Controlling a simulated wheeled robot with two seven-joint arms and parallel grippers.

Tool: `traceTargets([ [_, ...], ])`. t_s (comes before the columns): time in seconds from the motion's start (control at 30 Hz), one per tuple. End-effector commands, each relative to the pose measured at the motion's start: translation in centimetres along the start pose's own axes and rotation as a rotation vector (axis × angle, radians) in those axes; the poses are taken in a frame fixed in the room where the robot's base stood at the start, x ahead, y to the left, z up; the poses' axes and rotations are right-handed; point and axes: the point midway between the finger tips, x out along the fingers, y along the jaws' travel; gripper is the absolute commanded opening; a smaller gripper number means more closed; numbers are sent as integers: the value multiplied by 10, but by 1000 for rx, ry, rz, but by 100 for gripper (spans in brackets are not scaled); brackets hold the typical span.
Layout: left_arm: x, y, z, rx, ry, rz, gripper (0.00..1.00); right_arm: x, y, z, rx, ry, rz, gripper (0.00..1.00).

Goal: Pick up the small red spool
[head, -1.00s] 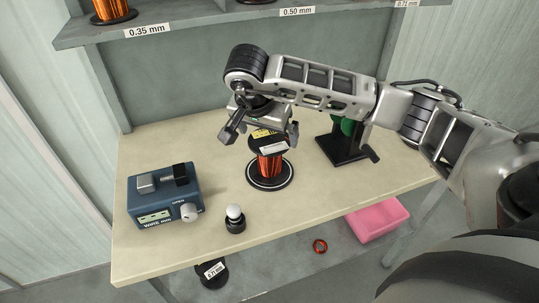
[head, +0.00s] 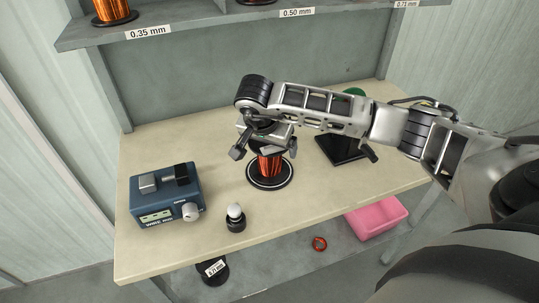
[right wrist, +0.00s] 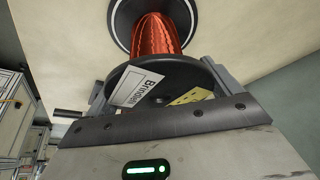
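A spool of red-copper wire with black flanges (head: 270,166) stands upright on a round black base with a white ring on the table. My right gripper (head: 265,151) is directly above it, pointing down, and hides its top flange in the head view. In the right wrist view the spool's wire (right wrist: 158,33) and its labelled top flange show. The open fingers of my right gripper (right wrist: 160,86) stand on either side of that flange; whether they touch it I cannot tell. My left gripper is not in view.
A blue wire meter (head: 165,205) stands at the table's left. A black stand (head: 342,147) is to the right.

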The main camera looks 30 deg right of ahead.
Motion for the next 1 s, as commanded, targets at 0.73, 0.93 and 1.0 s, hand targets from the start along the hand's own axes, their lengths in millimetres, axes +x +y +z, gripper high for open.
traceTargets([
  [0.73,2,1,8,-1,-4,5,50,-61,-3,-4,0,5,-11,37],
  [0.93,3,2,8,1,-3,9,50,-113,-6,15,-4,5,-11,37],
  [1.0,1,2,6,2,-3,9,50,-127,-6,28,-5,6,-10,37],
])
